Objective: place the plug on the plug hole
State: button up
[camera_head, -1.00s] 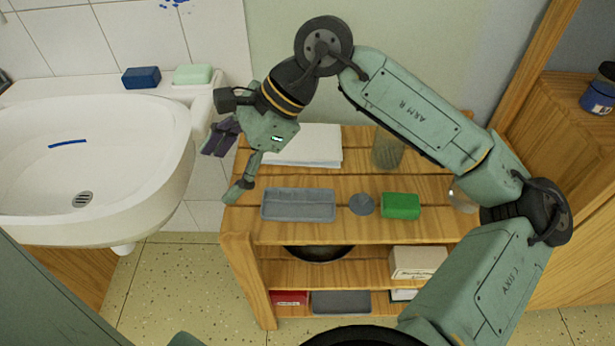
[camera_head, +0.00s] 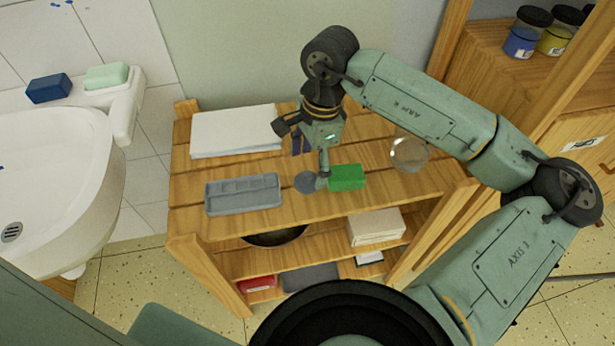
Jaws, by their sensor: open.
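The plug, a small grey disc (camera_head: 306,183), lies on the top of the wooden shelf unit, between a grey tray and a green block. The plug hole (camera_head: 11,232) is a dark slotted drain in the white sink at the far left. My gripper (camera_head: 311,162) is open over the shelf top, above and behind the plug. One finger tip comes down at the plug's right edge, beside the green block; whether it touches either cannot be told. The other finger is partly hidden behind the gripper body. I see nothing held.
The green block (camera_head: 347,177) is close to the plug's right. The grey tray (camera_head: 243,195) is to its left, white paper (camera_head: 235,130) behind, and a glass jar (camera_head: 409,153) to the right.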

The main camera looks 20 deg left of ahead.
aim_at(307, 174)
jog(key=f, duration=0.4)
jog(key=shift+s+a+p, duration=0.2)
jog(key=shift+a+p, duration=0.15)
jog(key=shift+p, duration=0.05)
jog(key=shift+c, duration=0.2)
jog(key=c, duration=1.1)
jog(key=shift+c, duration=0.2)
